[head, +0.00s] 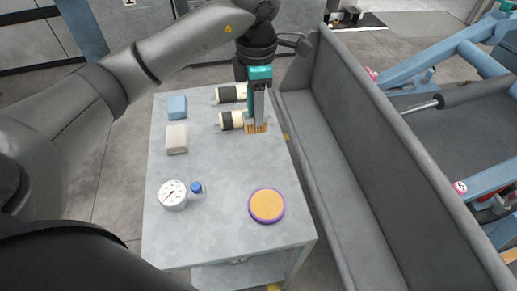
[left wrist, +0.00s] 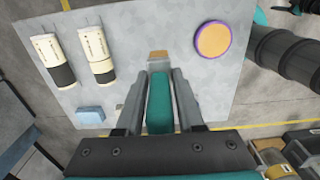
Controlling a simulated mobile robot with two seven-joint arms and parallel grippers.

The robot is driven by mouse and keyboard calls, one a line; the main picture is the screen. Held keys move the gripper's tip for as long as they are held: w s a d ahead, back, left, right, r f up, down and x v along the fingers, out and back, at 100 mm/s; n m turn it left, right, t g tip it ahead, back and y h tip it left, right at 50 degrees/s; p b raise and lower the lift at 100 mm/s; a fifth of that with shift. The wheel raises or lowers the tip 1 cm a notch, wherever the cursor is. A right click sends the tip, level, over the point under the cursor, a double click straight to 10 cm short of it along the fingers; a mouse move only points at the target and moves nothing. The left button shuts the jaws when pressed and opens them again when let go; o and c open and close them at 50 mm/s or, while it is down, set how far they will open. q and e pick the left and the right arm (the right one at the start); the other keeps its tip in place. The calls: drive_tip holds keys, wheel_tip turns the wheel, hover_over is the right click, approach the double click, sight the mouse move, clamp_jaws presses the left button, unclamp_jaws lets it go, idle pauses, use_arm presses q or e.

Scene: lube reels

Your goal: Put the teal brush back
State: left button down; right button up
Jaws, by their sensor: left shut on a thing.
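The teal brush is held bristles down in my left gripper (head: 258,112). Its tan bristles (head: 257,128) show below the fingers, over the far right part of the grey table (head: 225,228). In the left wrist view the brush's teal handle (left wrist: 160,103) lies between the two grey fingers of my left gripper (left wrist: 160,85). The bristle end points away from the palm. I cannot tell whether the bristles touch the table top. My right gripper is not in view.
Two cream-and-black cylinders (head: 231,120) lie close left of the brush. A blue block (head: 177,107), a pale block (head: 176,139), a gauge (head: 173,195), a blue-capped item (head: 197,188) and an orange disc (head: 267,205) are on the table.

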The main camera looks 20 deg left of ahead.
use_arm(q)
drive_tip(key=shift+w+f+b, duration=0.1)
drive_tip(key=shift+f+b, duration=0.8)
drive_tip(key=shift+f, duration=5.95)
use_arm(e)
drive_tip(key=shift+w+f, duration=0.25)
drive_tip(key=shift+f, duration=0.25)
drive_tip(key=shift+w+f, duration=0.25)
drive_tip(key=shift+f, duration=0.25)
use_arm(q)
drive_tip(key=shift+f, duration=0.1)
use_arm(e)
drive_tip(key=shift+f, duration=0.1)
use_arm(q)
drive_tip(key=c, duration=0.5)
unclamp_jaws()
drive_tip(key=shift+r, duration=0.2)
wheel_tip(320, 180, up, 12)
drive_tip(key=shift+f+p, duration=0.1)
drive_tip(key=shift+p, duration=0.75)
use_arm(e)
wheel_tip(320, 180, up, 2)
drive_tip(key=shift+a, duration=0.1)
